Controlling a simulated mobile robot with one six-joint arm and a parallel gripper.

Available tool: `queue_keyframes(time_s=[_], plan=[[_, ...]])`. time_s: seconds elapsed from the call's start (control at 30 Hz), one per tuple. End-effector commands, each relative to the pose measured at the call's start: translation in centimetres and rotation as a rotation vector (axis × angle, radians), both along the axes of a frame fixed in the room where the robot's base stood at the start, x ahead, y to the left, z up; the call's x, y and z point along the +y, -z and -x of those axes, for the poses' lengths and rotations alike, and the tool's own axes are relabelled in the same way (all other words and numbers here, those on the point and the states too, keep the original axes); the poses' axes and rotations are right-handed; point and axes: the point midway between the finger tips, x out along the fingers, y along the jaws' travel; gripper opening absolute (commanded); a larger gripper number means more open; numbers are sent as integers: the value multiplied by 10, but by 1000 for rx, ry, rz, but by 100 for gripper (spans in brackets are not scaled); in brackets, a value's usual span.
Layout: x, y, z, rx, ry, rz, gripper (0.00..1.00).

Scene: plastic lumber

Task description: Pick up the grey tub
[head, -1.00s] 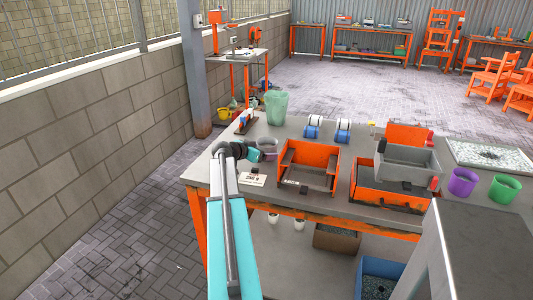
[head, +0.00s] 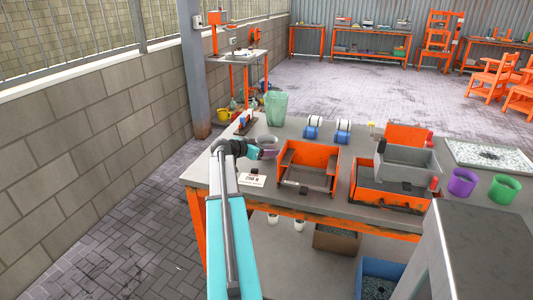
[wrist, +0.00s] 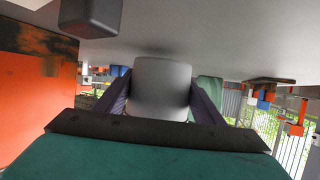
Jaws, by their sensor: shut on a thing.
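The grey tub (head: 269,147) is at the left part of the worktable (head: 330,210), just left of the orange tray. My gripper (head: 262,153) reaches it from the left and partly hides it. In the wrist view the grey tub (wrist: 161,82) sits between the two dark fingers, and my gripper (wrist: 160,108) is shut on it. The wrist picture is upside down, with the tabletop along the top. The tub appears to be at the tabletop; I cannot tell whether it is clear of it.
An orange tray (head: 309,165) stands close to the right, with a white sign card (head: 252,180) in front. A green bin (head: 275,108) and two blue-and-white items (head: 312,128) stand behind. Further right are a grey box (head: 405,162), a purple tub (head: 462,182) and a green tub (head: 504,189).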

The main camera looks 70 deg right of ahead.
Motion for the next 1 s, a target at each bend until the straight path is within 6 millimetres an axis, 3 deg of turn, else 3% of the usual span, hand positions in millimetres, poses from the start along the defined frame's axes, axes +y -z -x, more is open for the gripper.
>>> queue_keyframes(time_s=[0.27, 1.0], plan=[[2, -23, 0, -2, 1, 1, 37], [101, -31, 13, 0, -2, 1, 37]])
